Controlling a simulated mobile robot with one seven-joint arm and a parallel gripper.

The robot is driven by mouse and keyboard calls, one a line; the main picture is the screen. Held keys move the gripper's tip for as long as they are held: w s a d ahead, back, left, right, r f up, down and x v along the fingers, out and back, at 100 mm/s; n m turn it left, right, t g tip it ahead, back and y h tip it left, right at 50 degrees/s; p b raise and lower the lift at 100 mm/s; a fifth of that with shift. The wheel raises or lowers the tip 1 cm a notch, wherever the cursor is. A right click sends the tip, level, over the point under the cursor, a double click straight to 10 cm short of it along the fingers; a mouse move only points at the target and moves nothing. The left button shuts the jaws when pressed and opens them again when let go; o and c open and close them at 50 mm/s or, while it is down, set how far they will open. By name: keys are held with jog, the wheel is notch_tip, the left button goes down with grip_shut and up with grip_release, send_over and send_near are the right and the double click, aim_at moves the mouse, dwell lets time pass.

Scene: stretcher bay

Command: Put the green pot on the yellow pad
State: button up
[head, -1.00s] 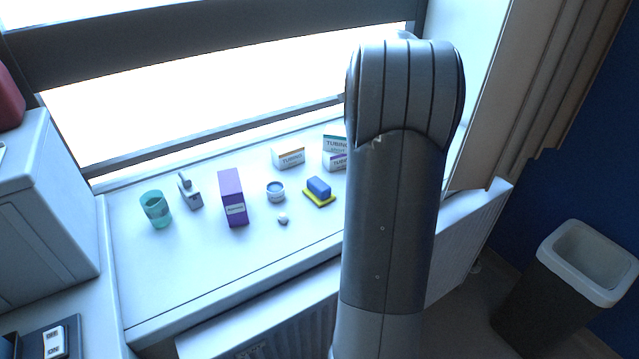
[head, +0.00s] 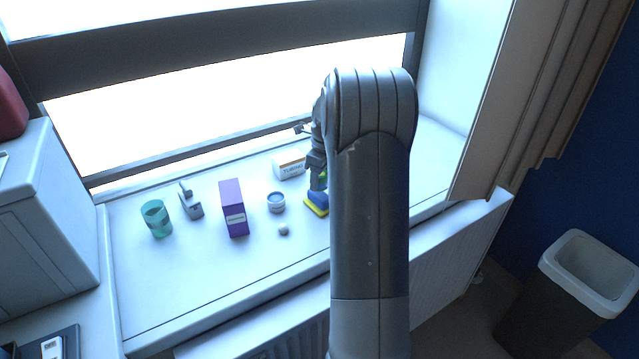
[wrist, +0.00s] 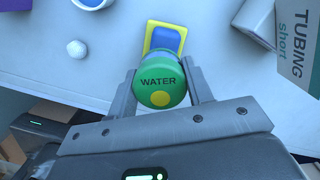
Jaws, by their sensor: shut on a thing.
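The green pot (wrist: 160,82), with a lid marked WATER and a yellow dot, sits between the two fingers of my gripper (wrist: 160,88) in the wrist view. My gripper is shut on it. In the head view my gripper (head: 318,178) is over the pad (head: 312,209), partly behind my arm, and only a sliver of green shows. I cannot tell the pot's height above the pad.
On the sill are a teal cup (head: 156,218), a grey clamp-like thing (head: 190,200), a purple box (head: 233,208), a small round tub (head: 276,202), a pale ball (head: 283,230) and a tubing box (head: 290,165).

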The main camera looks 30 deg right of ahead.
jog(key=shift+f, duration=1.15)
jog(key=shift+f, duration=0.15)
jog(key=o, duration=1)
